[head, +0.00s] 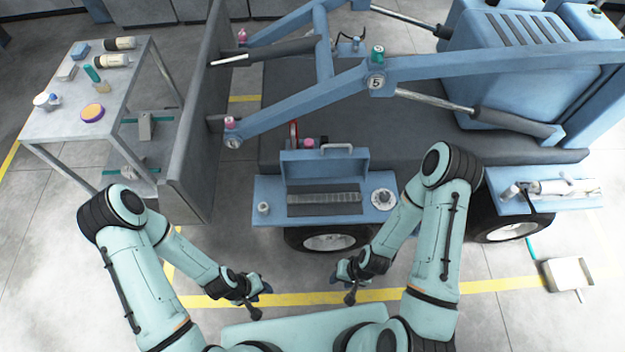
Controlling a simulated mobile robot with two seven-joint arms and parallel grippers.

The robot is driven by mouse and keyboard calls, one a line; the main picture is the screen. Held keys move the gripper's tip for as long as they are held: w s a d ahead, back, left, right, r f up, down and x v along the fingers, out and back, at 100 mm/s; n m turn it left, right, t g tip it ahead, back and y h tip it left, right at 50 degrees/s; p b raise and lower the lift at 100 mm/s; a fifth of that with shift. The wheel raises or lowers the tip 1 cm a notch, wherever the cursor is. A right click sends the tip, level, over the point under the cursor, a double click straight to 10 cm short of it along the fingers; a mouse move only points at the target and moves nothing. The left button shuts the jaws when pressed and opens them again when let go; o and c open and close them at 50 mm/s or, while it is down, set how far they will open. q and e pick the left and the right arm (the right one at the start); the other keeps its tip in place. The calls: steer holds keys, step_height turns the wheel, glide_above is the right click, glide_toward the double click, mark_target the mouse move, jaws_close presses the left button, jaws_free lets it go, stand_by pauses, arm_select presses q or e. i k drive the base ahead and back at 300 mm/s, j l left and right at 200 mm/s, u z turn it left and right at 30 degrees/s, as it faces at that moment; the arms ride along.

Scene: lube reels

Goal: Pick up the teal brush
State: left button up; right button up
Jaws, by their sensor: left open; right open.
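A teal object that looks like the teal brush (92,74) is on the grey table (55,122) at the upper left, beside a small tan block. It is small in this view, so its bristles are not clear. My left gripper (259,300) is open and empty, low in the middle of the view, well to the right of and nearer than the table. My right gripper (347,284) is open and empty, a little further right. Both grippers are far from the brush and touch nothing.
The table also holds dark-and-white bottles (112,61), a purple-and-orange disc (92,112) and small boxes. A grey upright panel (192,125) stands between the table and the blue machine (440,70). A blue open toolbox (325,165) sits ahead. A white tray (568,272) lies right.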

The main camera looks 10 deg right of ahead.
mark_target(100, 85)
steer(key=u, duration=2.45)
steer(key=i+j, duration=0.15)
steer(key=i, duration=0.3)
steer(key=i+j, duration=0.15)
steer(key=i, duration=0.35)
steer(key=i+l+z, duration=0.2)
steer(key=i, duration=1.3)
steer(key=i+j+u, duration=0.1)
steer(key=i+u, duration=0.2)
steer(key=i, duration=1.25)
steer(key=i+l+z, duration=0.1)
steer(key=i+z, duration=0.75)
steer(key=i+j+z, duration=0.15)
steer(key=z, duration=0.25)
steer(key=i+l+z, duration=0.15)
steer(key=i+z, duration=0.7)
steer(key=i+j+z, duration=0.1)
steer(key=i+z, duration=0.3)
